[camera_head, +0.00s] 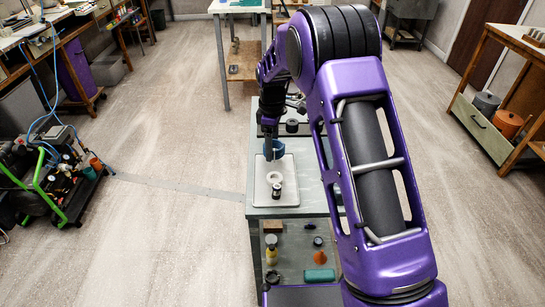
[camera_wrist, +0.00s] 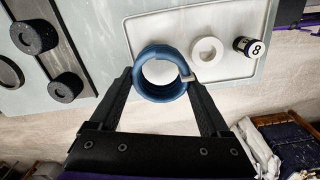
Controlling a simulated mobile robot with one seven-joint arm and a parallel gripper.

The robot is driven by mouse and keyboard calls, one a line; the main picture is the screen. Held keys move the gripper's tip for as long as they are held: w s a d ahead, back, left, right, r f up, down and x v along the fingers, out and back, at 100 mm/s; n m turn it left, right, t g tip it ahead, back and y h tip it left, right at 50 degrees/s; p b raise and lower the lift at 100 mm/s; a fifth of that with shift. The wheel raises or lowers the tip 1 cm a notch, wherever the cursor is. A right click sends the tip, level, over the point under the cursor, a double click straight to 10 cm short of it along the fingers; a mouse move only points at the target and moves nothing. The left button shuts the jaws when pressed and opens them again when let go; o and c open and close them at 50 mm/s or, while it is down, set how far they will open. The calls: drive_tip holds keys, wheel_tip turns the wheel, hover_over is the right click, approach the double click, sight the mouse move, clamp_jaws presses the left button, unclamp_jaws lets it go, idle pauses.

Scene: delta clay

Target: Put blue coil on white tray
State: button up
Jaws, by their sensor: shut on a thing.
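The blue coil (camera_wrist: 163,95) is a thick blue ring with a pale band, gripped between the two fingers of my gripper (camera_wrist: 161,80) in the wrist view. My gripper is shut on it. In the head view the coil (camera_head: 278,146) shows at the far edge of the white tray (camera_head: 263,194). In the wrist view it overlaps the left end of the tray (camera_wrist: 237,72); its height above the tray is hard to tell. A white ring (camera_wrist: 194,53) and a black-and-white cylinder marked 8 (camera_wrist: 243,46) are on the tray, to the right of the coil.
Black round parts (camera_wrist: 33,36) (camera_wrist: 66,87) are on the bench left of the tray in the wrist view. A lower shelf (camera_head: 295,252) holds a yellow bottle, an orange cone and a green block. My arm hides the bench's right side in the head view.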

drive_tip(key=shift+f, duration=1.9)
drive_tip(key=shift+f, duration=0.2)
drive_tip(key=o, duration=1.1)
wheel_tip(320, 180, up, 12)
drive_tip(key=shift+r+p, duration=0.25)
drive_tip(key=shift+p, duration=0.1)
